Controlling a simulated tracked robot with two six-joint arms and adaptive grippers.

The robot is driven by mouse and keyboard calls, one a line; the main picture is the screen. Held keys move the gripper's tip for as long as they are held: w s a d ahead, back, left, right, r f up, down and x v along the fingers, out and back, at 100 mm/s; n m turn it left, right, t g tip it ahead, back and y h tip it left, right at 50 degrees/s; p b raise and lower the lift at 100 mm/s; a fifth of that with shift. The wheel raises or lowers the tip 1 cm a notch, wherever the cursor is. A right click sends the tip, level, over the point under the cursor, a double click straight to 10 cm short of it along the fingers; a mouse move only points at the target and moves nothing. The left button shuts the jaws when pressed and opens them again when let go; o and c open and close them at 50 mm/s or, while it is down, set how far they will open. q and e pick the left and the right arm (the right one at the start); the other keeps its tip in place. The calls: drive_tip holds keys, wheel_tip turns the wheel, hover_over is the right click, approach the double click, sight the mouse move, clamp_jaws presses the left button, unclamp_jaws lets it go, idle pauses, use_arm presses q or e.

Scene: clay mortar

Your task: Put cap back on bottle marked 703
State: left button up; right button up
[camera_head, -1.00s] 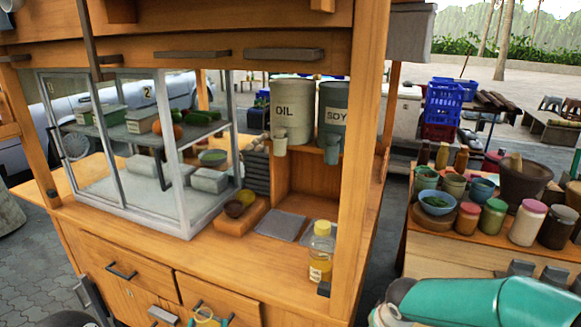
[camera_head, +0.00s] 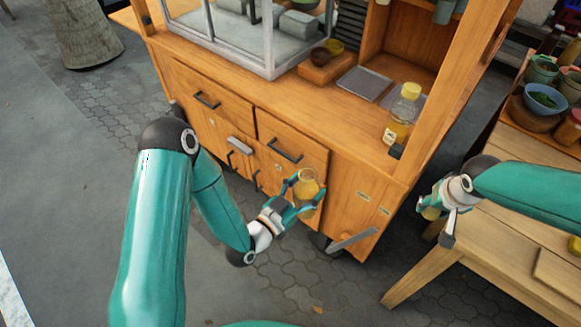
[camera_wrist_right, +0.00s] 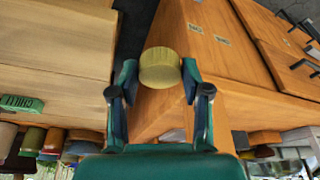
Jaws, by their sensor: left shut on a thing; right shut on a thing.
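My left gripper (camera_head: 298,195) is shut around a clear bottle (camera_head: 306,186) with yellow-amber contents, in front of the cart's lower drawers. I cannot read a number on this bottle, and its neck is too small to judge clearly. My right gripper (camera_wrist_right: 160,82) is shut on a round yellow cap (camera_wrist_right: 160,68), seen between its fingertips in the right wrist view. In the head view my right gripper (camera_head: 434,206) is right of the cart, apart from the held bottle. Another bottle (camera_head: 402,117) with a yellow cap stands upright on the cart's counter; its label is unreadable.
The wooden cart (camera_head: 348,205) stands between and behind my grippers. A wooden bench (camera_head: 480,250) is below my right arm. A table with a blue bowl (camera_head: 546,99) and several jars is at the right. Paved floor (camera_head: 310,285) is open below.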

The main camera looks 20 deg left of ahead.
use_arm(q)
drive_tip(key=s+d+m+g+h, duration=0.2)
drive_tip(key=s+d+m+h, duration=0.1)
drive_tip(key=d, duration=0.3)
drive_tip(key=shift+s+d+f+g+h, duration=0.2)
drive_tip(key=shift+s+f+g+h, duration=0.15)
drive_tip(key=shift+h, duration=0.25)
use_arm(e)
drive_tip(key=shift+s+d+f+n, duration=0.15)
drive_tip(key=shift+s+n, duration=0.2)
drive_tip(key=shift+n, duration=0.35)
drive_tip(key=shift+s+r+n+y, duration=0.25)
drive_tip(key=shift+r+n+y, duration=0.2)
drive_tip(key=shift+n, duration=0.35)
drive_tip(key=s+a+r+n, duration=0.1)
drive_tip(key=a+r, duration=0.3)
drive_tip(key=a, duration=0.4)
drive_tip(key=s+a+r+n+g+y, duration=0.1)
drive_tip(key=s+a+r+n, duration=0.1)
drive_tip(key=a, duration=0.6)
drive_tip(key=s+a+r+n+y, duration=0.1)
drive_tip(key=a+r+n, duration=0.4)
drive_tip(key=a, duration=0.3)
drive_tip(key=shift+s+a+r, duration=0.15)
drive_tip(key=shift+r, duration=0.2)
drive_tip(key=shift+f, duration=0.1)
